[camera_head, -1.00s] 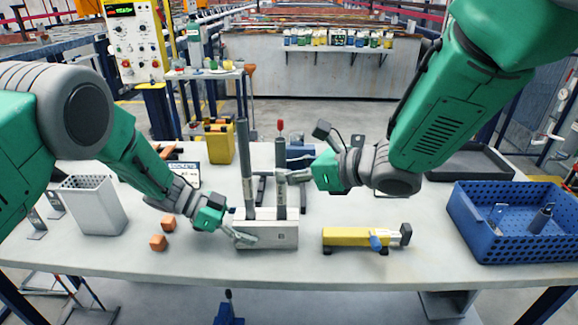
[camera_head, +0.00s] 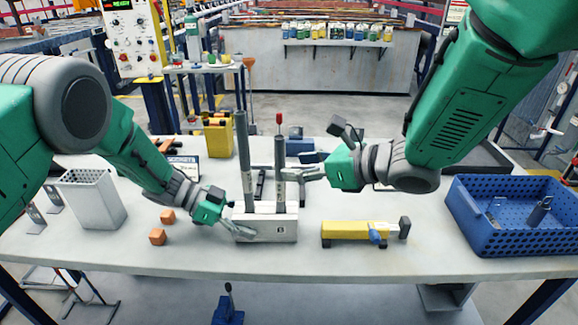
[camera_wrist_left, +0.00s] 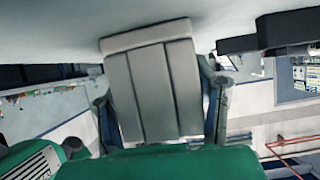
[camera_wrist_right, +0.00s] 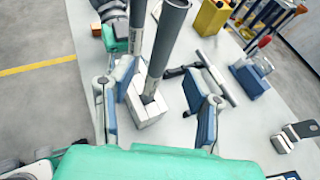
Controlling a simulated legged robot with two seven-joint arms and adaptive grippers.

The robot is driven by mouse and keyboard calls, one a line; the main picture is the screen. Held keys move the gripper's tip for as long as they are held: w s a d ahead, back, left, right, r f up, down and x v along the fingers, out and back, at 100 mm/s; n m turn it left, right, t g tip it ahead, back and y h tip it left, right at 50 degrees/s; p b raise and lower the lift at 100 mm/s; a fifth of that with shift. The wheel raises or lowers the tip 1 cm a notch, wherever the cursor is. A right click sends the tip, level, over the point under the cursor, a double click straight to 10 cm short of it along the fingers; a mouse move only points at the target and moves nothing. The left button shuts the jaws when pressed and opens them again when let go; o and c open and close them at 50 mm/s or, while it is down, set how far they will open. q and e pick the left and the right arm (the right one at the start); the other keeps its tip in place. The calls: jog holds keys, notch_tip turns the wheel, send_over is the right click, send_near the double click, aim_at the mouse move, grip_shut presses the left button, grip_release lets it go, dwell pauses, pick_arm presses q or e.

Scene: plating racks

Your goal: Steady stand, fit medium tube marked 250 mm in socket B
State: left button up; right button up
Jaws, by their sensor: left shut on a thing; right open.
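The white stand block (camera_head: 262,230) is on the table with a letter mark on its front right; it also shows in the left wrist view (camera_wrist_left: 155,85). My left gripper (camera_head: 240,225) is shut on the block's left end. A taller grey tube (camera_head: 243,150) stands in the block's left part. A shorter grey tube (camera_head: 280,165) stands upright at the marked right part, and its lower end meets the block in the right wrist view (camera_wrist_right: 165,45). My right gripper (camera_head: 296,172) is open, its fingers on both sides of the shorter tube. Tube markings are too small to read.
A yellow tool (camera_head: 345,230) lies right of the stand. A blue crate (camera_head: 480,235) is at the right. A perforated grey bin (camera_head: 95,205) and orange blocks (camera_head: 157,237) are at the left. A yellow container (camera_head: 219,140) stands behind.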

pick_arm(q)
jog(key=shift+s+f, duration=0.1)
jog(key=shift+f, duration=0.05)
pick_arm(e)
jog(key=v, duration=0.9)
pick_arm(q)
jog(key=o, duration=1.4)
jog(key=shift+o, duration=0.2)
pick_arm(e)
jog(key=shift+f, duration=0.1)
jog(key=shift+d, duration=0.1)
